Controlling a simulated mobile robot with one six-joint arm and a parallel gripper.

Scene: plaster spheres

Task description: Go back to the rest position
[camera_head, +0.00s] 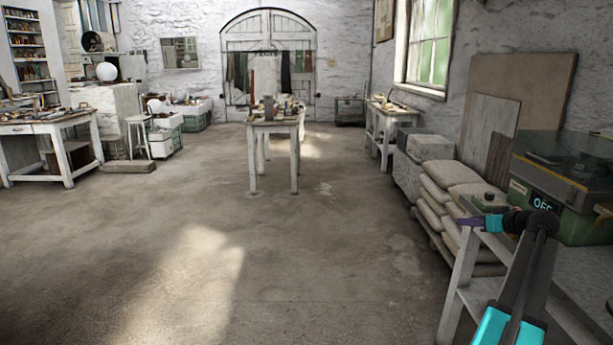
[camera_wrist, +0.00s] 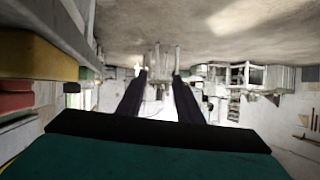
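My gripper (camera_wrist: 158,82) shows in the wrist view as two dark fingers standing apart. Nothing sits between them, only the far room, which appears upside down. In the head view my arm rises from the bottom right corner, and the small gripper end (camera_head: 470,222) reaches left above a pale wooden stand (camera_head: 459,285). From the head view alone its finger gap is too small to tell. A white sphere (camera_head: 106,71) rests on a pale block at the back left, and another rounded white object (camera_head: 154,105) is near a stool.
A green machine with an OFF display (camera_head: 543,203) stands close to my arm at right, by stacked sacks (camera_head: 453,172). A small table with items (camera_head: 273,122) stands mid-room. A workbench (camera_head: 45,129) is at left. The central floor (camera_head: 200,240) is clear.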

